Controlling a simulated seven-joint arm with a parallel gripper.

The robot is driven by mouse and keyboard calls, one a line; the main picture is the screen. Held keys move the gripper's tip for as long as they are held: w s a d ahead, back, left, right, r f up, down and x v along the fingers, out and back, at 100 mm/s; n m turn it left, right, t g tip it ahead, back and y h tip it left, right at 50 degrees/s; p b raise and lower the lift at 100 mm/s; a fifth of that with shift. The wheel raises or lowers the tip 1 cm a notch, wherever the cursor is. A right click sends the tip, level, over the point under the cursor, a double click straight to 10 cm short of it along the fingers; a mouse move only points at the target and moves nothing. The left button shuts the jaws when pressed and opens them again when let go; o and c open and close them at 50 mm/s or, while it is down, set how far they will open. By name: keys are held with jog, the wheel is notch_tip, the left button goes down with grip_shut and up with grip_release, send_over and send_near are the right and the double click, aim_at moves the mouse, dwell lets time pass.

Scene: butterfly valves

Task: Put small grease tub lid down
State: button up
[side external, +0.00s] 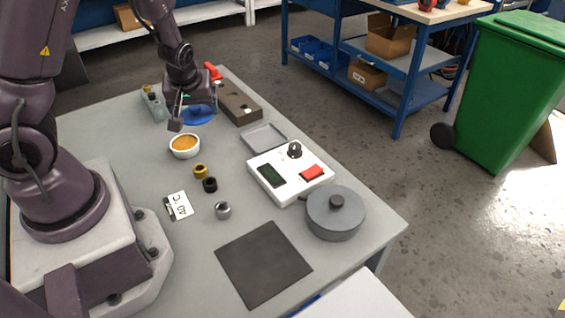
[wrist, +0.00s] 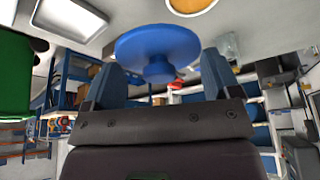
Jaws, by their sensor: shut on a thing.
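The small grease tub lid is a blue disc (side external: 199,116) with a central knob, under my gripper at the far end of the table. My gripper (side external: 194,110) is shut on the lid; in the wrist view the lid (wrist: 158,45) fills the space past the fingertips, its knob between the two fingers (wrist: 160,72). Whether the lid touches the table is unclear. The open grease tub (side external: 184,146), a white bowl of orange grease, stands just nearer the camera; its grease also shows at the top of the wrist view (wrist: 195,4).
A brown block (side external: 240,105) and a grey-green block (side external: 154,104) flank the lid. A shallow grey tray (side external: 264,138), a white device (side external: 290,176), a grey lidded pot (side external: 335,214), small rings (side external: 201,171) and a dark mat (side external: 263,264) lie nearer. Bare table lies between the tub and tray.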

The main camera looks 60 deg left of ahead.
jog(key=w+d+r+m+t+h, duration=0.1)
jog(key=w+d+r+m+h, duration=0.2)
jog(key=d+m, duration=0.5)
jog(key=w+d+r+m+t+h, duration=0.15)
jog(key=w+d+r+m, duration=0.3)
jog(key=d, duration=0.65)
jog(key=s+a+f+n+g+y, duration=0.15)
jog(key=s+a+f+n, duration=0.25)
jog(key=a, duration=0.7)
jog(key=s+a+f+n+y, duration=0.2)
jog(key=s+a+f+n, duration=0.15)
jog(key=a, duration=0.75)
jog(key=s+a+f+n+g+y, duration=0.1)
jog(key=s+a+f+n, duration=0.3)
jog(key=a, duration=0.8)
jog(key=f, duration=0.8)
jog(key=shift+w+d, duration=0.2)
jog(key=shift+w, duration=0.15)
jog(key=shift+f, duration=0.15)
